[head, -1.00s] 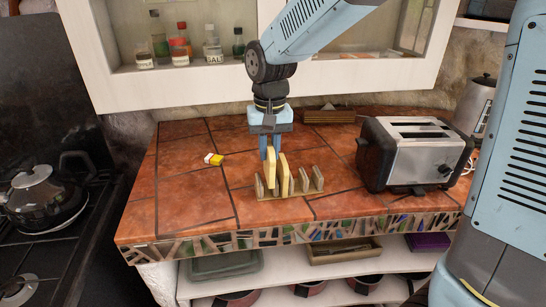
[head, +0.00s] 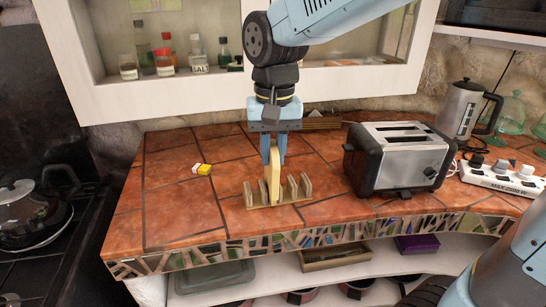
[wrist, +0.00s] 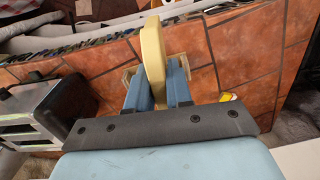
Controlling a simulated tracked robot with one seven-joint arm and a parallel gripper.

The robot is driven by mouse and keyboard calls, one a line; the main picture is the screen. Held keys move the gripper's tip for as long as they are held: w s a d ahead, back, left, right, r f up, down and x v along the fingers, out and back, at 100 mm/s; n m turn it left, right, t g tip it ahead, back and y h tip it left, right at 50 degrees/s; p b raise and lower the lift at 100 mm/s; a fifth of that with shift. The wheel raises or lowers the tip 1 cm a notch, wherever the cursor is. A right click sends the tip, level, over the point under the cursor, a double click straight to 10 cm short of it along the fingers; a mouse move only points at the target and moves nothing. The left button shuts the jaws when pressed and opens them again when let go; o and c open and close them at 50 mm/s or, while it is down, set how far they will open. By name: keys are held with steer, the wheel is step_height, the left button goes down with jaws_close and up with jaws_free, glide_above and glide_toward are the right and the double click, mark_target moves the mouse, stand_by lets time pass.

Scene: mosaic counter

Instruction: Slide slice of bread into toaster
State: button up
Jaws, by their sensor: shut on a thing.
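My gripper (head: 273,160) is shut on a pale yellow slice of bread (head: 272,178), with one blue finger on each side of its upper part. The slice is upright, edge-on to the head view, and overlaps the wooden rack (head: 251,197). I cannot tell whether its lower edge still rests in the rack. Only one slice can be made out. In the wrist view the slice (wrist: 153,50) sticks out past the fingertips. The silver and black toaster (head: 405,155) stands to the right of the gripper, slots facing up; it shows at the left of the wrist view (wrist: 45,110).
A small yellow and white item (head: 203,169) lies left of the rack. A kettle (head: 459,108) and a white power strip (head: 505,176) are right of the toaster. The wall cabinet (head: 100,85) hangs behind my arm. Tiles between rack and toaster look clear.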

steer(key=w+d+r+m, duration=0.3)
steer(key=w+d+m, duration=0.2)
steer(key=w+d, duration=0.25)
steer(key=w+d+r+m, duration=0.2)
steer(key=w+d+m, duration=0.35)
steer(key=d, duration=0.25)
steer(key=w+d+r+m, duration=0.2)
steer(key=d+m, duration=0.2)
steer(key=d, duration=0.7)
steer(key=w+d+r+m, duration=0.2)
steer(key=d+m, duration=0.2)
steer(key=d, duration=0.7)
steer(key=shift+s+a+f, duration=0.1)
steer(key=shift+a+f, duration=0.05)
steer(key=shift+f, duration=0.9)
steer(key=shift+s+a+f, duration=0.1)
steer(key=shift+a+f, duration=0.05)
steer(key=shift+f, duration=0.9)
steer(key=shift+s, duration=0.2)
steer(key=shift+f, duration=2.3)
steer(key=o, duration=0.5)
